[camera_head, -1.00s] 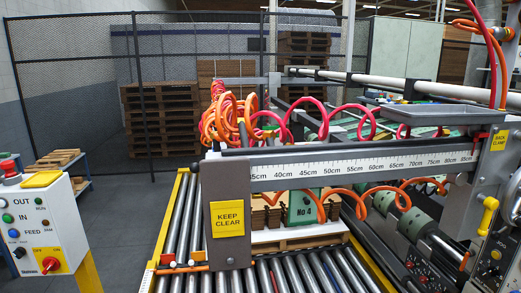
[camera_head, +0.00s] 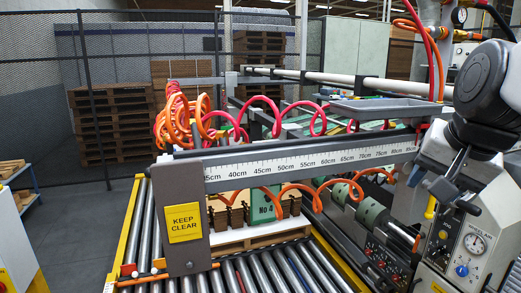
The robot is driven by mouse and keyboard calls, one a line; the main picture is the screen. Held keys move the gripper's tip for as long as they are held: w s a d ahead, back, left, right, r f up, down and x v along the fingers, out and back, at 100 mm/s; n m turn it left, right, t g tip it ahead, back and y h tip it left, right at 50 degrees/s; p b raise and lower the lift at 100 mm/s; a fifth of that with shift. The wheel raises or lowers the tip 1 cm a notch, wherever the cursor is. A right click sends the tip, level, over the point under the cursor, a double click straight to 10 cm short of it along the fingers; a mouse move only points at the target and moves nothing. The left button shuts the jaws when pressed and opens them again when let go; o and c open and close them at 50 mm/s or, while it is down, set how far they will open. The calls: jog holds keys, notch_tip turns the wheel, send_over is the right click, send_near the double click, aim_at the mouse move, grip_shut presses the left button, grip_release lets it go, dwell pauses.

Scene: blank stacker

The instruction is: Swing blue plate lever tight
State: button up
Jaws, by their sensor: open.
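My gripper (camera_head: 444,192) is at the right of the head view, black and open, with nothing seen between its fingers. It hangs in front of the machine's right end, above a grey control box (camera_head: 440,262). A yellow lever handle (camera_head: 430,207) shows just left of and below the gripper, partly covered by it. A small blue knob (camera_head: 462,271) sits on the box beneath a round gauge (camera_head: 475,243). I cannot make out a lever clearly on a blue plate. My arm and gripper hide part of that end.
A scale beam (camera_head: 310,163) crosses the machine, with a KEEP CLEAR sign (camera_head: 184,222) at its left end. Orange coiled hoses (camera_head: 300,192) hang below it. A green No 4 block (camera_head: 267,205) stands behind. Rollers (camera_head: 265,275) fill the front.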

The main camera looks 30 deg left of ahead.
jog(key=w+a+r+y, duration=0.2)
jog(key=w+a+r, duration=0.2)
jog(key=a+r, duration=0.65)
jog(key=w+a+r+y, duration=0.2)
jog(key=w+a+r, duration=0.1)
jog(key=a+r, duration=0.75)
jog(key=n+g+h, duration=0.5)
jog(key=n+g, duration=0.1)
jog(key=n, duration=0.2)
send_near(169, 153)
jog(key=s+d, duration=0.2)
jog(key=shift+a+f+n, duration=0.3)
jog(key=shift+f, duration=0.4)
jog(key=shift+f, duration=0.1)
jog(key=shift+x, duration=3.85)
